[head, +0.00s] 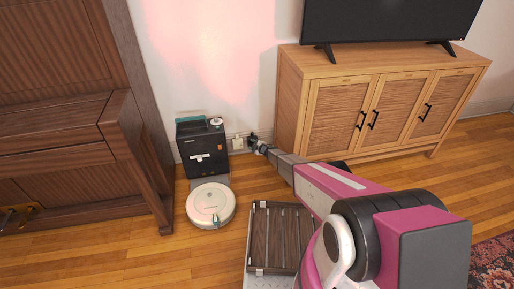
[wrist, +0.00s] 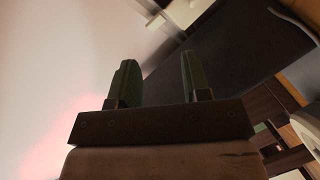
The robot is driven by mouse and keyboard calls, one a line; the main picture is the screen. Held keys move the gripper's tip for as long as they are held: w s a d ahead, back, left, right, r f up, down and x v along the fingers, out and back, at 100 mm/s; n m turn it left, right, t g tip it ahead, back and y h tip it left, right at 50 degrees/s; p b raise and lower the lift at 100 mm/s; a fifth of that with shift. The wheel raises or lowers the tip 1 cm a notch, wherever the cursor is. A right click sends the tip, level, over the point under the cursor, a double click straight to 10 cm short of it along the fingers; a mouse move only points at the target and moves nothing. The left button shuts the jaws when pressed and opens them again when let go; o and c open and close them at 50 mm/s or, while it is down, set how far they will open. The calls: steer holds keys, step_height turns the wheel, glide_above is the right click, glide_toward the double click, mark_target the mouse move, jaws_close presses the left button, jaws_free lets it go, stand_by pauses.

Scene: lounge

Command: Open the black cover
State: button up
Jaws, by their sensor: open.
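A black box-shaped dock (head: 203,155) stands against the wall behind a white robot vacuum. Its top has a teal-edged dark part (head: 190,126) at the left and a small white round part (head: 216,121) at the right. I cannot make out the black cover's edges or whether it is open. My gripper (head: 251,139) is right of the dock, apart from it, near the wall. In the wrist view my gripper (wrist: 158,68) has its two green-tinted fingers apart with nothing between them. A large dark panel (wrist: 240,65) lies beyond the fingers, probably the dock's side.
The white robot vacuum (head: 211,207) sits on the floor in front of the dock. A wall outlet (head: 238,143) is close to my gripper. A brown wooden piano (head: 60,130) stands left, and a wooden cabinet (head: 300,90) right. Some wooden floor shows left of the vacuum.

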steer(key=s+a+r, duration=0.3)
steer(key=s+a, duration=0.1)
steer(key=shift+s+a+r, duration=0.3)
steer(key=shift+r, duration=0.05)
steer(key=w+a+m+t+h, duration=0.3)
steer(key=m+t+h, duration=0.2)
steer(key=m+t, duration=0.55)
steer(key=s+d+f+m+g+h, duration=0.2)
steer(key=f+m+h, duration=0.3)
steer(key=m+h, duration=0.25)
steer(key=s+d+f+m+g+h, duration=0.1)
steer(key=d+f+m+g+h, duration=0.2)
steer(key=f+m+h, duration=0.4)
steer(key=shift+m+y, duration=0.25)
steer(key=shift+m, duration=0.15)
steer(key=x, duration=0.3)
steer(key=r+x, duration=0.1)
steer(key=x, duration=0.6)
steer(key=shift+w+a+r, duration=0.1)
steer(key=shift+w+r, duration=0.15)
steer(key=shift+w, duration=0.05)
